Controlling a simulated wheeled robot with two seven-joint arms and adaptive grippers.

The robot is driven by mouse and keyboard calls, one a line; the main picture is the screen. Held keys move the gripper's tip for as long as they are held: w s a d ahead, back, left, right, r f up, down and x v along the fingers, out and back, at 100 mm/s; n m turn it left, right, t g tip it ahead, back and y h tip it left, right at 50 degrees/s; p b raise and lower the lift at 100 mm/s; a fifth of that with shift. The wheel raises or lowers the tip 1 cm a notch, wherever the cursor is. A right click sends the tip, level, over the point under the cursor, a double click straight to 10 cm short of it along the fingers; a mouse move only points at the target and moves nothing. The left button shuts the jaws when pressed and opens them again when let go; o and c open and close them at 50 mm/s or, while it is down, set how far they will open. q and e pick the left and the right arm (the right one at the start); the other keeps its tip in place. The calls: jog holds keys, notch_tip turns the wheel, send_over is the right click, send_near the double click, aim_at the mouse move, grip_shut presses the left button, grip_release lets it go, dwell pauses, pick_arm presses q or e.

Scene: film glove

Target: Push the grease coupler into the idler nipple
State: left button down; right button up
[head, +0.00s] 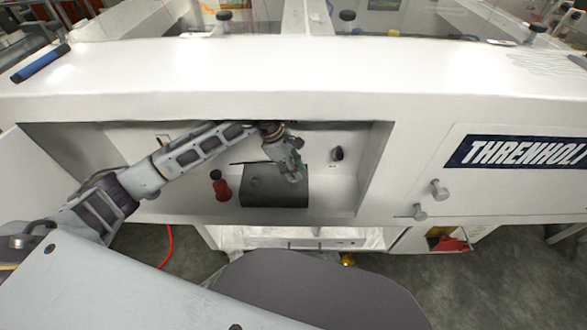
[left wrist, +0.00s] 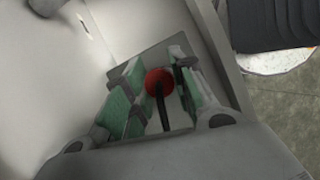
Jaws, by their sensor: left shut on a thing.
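My left gripper (head: 294,174) reaches into the recess of the white machine, over a dark grey block. In the left wrist view its green-padded fingers (left wrist: 160,92) are shut on a red round piece with a black stem (left wrist: 158,80), which I take to be the grease coupler. In the head view the fingers mostly hide the held piece. I cannot pick out the idler nipple for certain. A black round fitting (head: 337,153) sits on the recess's back wall, right of the gripper and apart from it. My right gripper is not in view.
The dark grey block (head: 262,190) lies below the gripper. A red bottle-like thing with a black top (head: 221,188) stands to its left. The recess's right wall (head: 375,165) bounds the space. Grey knobs (head: 438,190) stick out of the front panel farther right.

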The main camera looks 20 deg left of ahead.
pick_arm(q)
jog(key=shift+f+b, duration=0.8)
jog(key=shift+f, duration=0.1)
jog(key=c, duration=1.1)
grip_release()
jog(key=shift+r, duration=0.2)
jog(key=shift+r+p, duration=1.4)
jog(key=shift+p, duration=0.7)
jog(key=shift+r+p, duration=2.3)
jog(key=shift+r, duration=0.5)
jog(key=shift+p, duration=0.3)
